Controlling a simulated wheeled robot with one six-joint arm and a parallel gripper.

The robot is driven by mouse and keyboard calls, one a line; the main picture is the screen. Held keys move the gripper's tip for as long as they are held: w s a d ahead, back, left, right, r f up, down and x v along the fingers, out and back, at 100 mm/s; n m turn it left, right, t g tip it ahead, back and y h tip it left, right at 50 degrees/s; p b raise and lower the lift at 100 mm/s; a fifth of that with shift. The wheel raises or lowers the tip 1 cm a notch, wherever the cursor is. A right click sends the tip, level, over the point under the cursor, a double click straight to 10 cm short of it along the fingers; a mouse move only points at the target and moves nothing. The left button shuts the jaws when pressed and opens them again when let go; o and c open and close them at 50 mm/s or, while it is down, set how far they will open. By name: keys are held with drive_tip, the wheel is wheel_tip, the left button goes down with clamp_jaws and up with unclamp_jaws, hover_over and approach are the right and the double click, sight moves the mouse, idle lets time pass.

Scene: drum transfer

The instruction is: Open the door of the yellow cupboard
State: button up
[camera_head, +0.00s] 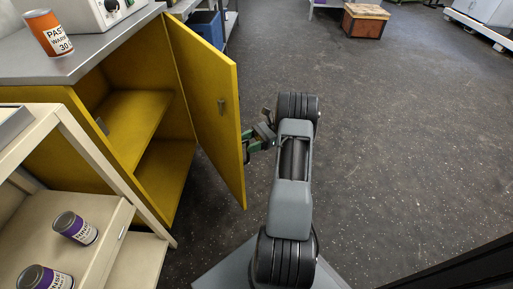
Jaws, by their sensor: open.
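The yellow cupboard (68,99) stands at the left under a grey top. Its door (206,92) is swung well open toward the right, showing an inner shelf (136,120) and an empty-looking interior.
An orange can (49,33) and a white device (98,12) stand on the cupboard top. A cream shelf rack (95,150) with purple-labelled cans (75,228) is in front. A blue bin (207,28) stands behind the door. The floor to the right is clear.

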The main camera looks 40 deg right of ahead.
drive_tip(key=s+a+r+p, duration=0.4)
drive_tip(key=s+r, duration=0.3)
drive_tip(key=s, duration=0.4)
drive_tip(key=shift+a+r, duration=0.3)
drive_tip(key=shift+a, duration=0.05)
